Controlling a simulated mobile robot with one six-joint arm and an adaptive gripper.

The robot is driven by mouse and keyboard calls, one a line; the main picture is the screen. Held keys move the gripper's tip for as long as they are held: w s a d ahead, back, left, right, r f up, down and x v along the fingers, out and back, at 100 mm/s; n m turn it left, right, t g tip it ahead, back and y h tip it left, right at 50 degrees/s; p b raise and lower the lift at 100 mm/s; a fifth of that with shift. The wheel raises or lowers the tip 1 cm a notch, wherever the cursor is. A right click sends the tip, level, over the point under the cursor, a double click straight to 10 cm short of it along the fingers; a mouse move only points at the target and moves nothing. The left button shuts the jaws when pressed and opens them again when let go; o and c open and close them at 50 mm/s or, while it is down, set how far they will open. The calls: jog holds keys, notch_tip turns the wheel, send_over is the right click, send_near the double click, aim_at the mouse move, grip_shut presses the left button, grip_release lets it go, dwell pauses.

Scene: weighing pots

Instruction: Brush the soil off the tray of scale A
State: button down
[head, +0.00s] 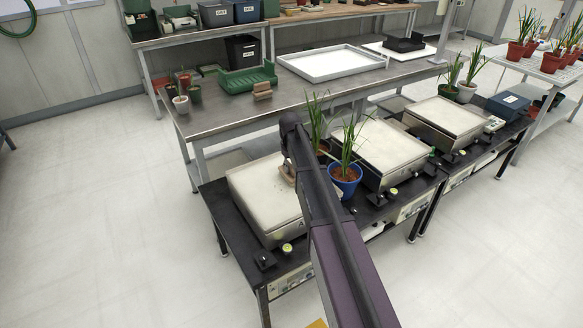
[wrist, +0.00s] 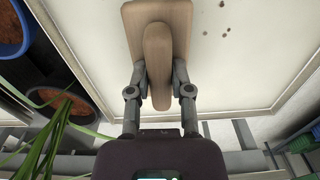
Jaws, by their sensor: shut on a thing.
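Scale A (head: 262,205) is the leftmost scale on the black bench, with a pale flat tray that also shows in the wrist view (wrist: 255,70). Several dark soil specks (wrist: 226,30) lie on the tray, to the right of the brush. My gripper (wrist: 159,75) is shut on the handle of a light wooden brush (wrist: 157,35), over the tray near its edge. The bristles are hidden beneath the wooden block, and I cannot tell whether they touch the tray. In the head view my arm hides most of the gripper; part of the brush (head: 286,174) shows beside it.
A blue pot with a plant (head: 345,177) stands just right of scale A, with another plant (head: 316,125) behind it. Two more scales (head: 380,148) (head: 445,117) stand farther right. A grey table (head: 225,95) is behind. The floor at left is clear.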

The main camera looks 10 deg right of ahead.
jog(key=shift+w+d+f, duration=0.1)
jog(key=shift+w+d, duration=0.1)
jog(key=shift+d, duration=0.65)
jog(key=shift+s, duration=0.1)
jog(key=shift+s+d, duration=0.3)
jog(key=shift+s, duration=0.55)
jog(key=shift+s+d, duration=0.3)
jog(key=shift+s, duration=0.55)
jog(key=shift+s+d+f, duration=0.1)
jog(key=shift+s+d, duration=0.2)
jog(key=shift+s, duration=0.65)
jog(key=shift+s+d, duration=0.25)
jog(key=shift+s, duration=0.65)
jog(key=shift+s, duration=0.1)
